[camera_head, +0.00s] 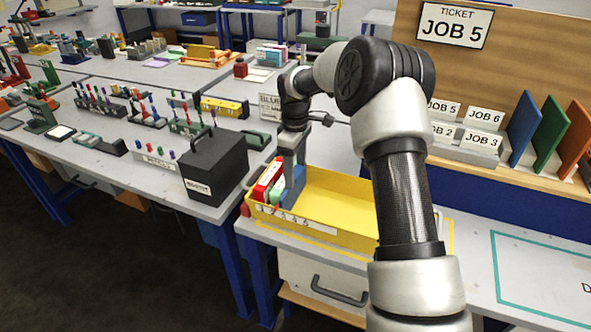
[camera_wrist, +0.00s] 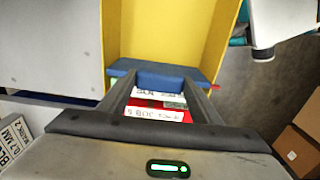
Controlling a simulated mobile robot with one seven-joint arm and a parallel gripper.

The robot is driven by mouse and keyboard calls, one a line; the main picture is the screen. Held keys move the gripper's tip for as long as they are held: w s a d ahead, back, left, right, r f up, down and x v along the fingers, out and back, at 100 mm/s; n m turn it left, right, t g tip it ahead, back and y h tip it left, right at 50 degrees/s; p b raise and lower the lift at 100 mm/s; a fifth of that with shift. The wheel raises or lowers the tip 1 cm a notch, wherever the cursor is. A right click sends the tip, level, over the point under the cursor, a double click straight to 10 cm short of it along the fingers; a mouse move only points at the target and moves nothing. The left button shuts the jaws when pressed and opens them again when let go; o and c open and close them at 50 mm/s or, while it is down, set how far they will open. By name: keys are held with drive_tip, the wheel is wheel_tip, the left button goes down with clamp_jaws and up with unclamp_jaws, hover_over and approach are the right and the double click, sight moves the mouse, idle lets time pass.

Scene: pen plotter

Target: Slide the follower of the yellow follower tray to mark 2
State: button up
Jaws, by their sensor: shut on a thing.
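The yellow follower tray (camera_head: 345,205) sits on the near bench. Its blue follower (camera_head: 291,197) stands near the tray's left end, against a few red, white and green upright pieces (camera_head: 268,183). A strip with small number marks (camera_head: 290,214) runs along the tray's front; I cannot tell which mark the follower lines up with. My gripper (camera_head: 292,172) reaches down into the tray and is shut on the follower. In the wrist view the follower's raised blue block (camera_wrist: 165,80) is between the two fingers, with labelled red and white pieces (camera_wrist: 155,110) beside it.
The tray's yellow floor (camera_wrist: 170,35) is empty on the follower's other side. A black box (camera_head: 215,165) stands on the bench to the left. A drawer with a grey handle (camera_head: 340,290) is below the tray. A board with job cards (camera_head: 465,130) stands at right.

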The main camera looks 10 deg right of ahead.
drive_tip(key=shift+w+a+r+p, duration=0.25)
drive_tip(key=shift+a+p, duration=0.05)
drive_tip(key=shift+a, duration=0.25)
drive_tip(key=shift+w+f, duration=0.1)
drive_tip(key=shift+f, duration=0.15)
drive_tip(key=o, duration=1.5)
drive_tip(key=shift+r, duration=0.1)
drive_tip(key=shift+r+p, duration=0.85)
drive_tip(key=shift+r, duration=7.8)
